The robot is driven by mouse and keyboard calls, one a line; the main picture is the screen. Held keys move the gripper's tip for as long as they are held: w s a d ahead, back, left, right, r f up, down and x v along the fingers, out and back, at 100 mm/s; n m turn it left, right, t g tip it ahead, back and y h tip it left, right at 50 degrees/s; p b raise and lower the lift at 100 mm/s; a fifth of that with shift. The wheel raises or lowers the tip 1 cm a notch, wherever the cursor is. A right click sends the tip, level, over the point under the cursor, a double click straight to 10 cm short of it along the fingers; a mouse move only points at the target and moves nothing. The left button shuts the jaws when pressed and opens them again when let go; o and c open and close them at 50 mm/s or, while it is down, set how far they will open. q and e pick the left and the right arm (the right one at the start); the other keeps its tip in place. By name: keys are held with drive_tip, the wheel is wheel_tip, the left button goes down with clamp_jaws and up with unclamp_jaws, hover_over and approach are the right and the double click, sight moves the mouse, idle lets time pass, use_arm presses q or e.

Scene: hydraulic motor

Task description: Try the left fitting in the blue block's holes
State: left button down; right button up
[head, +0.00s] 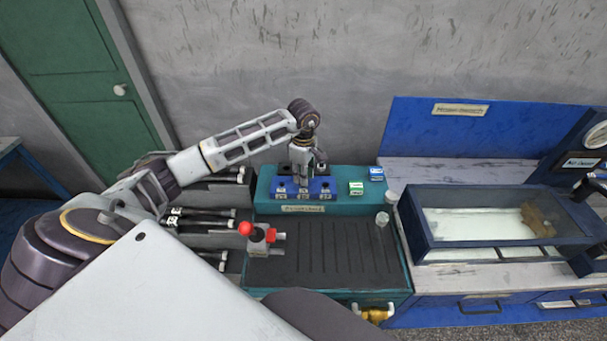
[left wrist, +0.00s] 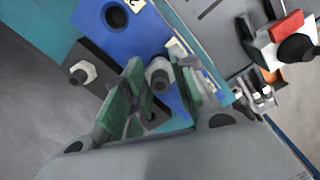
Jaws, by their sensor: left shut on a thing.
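My left gripper (head: 306,168) reaches down over the blue block (head: 317,188) on the teal bench. In the left wrist view my gripper (left wrist: 160,95) has its green-padded fingers on either side of a grey cylindrical fitting (left wrist: 159,73), shut on it. The fitting is over or at the lower part of the blue block (left wrist: 141,40); whether its end is inside a hole cannot be told. One round dark hole (left wrist: 116,16) of the block shows uncovered. A hex-headed fitting (left wrist: 82,72) sits in a black holder beside the block. My right gripper is not in view.
A red-knobbed valve (head: 258,237) stands on the dark slotted mat (head: 330,262) in front. A glass-walled tank (head: 480,250) is further right. Black-handled tools (head: 205,213) lie in trays at left.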

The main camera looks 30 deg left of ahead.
use_arm(q)
drive_tip(key=shift+f+b, duration=0.3)
drive_tip(key=shift+f, duration=0.15)
idle(0.6)
drive_tip(key=shift+r, duration=0.3)
drive_tip(key=shift+r, duration=0.2)
idle(1.0)
drive_tip(key=shift+f+b, duration=0.35)
drive_tip(key=shift+f, duration=0.05)
idle(0.6)
drive_tip(key=shift+f, duration=0.15)
idle(0.4)
drive_tip(key=shift+r, duration=0.4)
drive_tip(key=shift+r+p, duration=1.15)
drive_tip(key=shift+r, duration=1)
drive_tip(key=shift+w, duration=0.1)
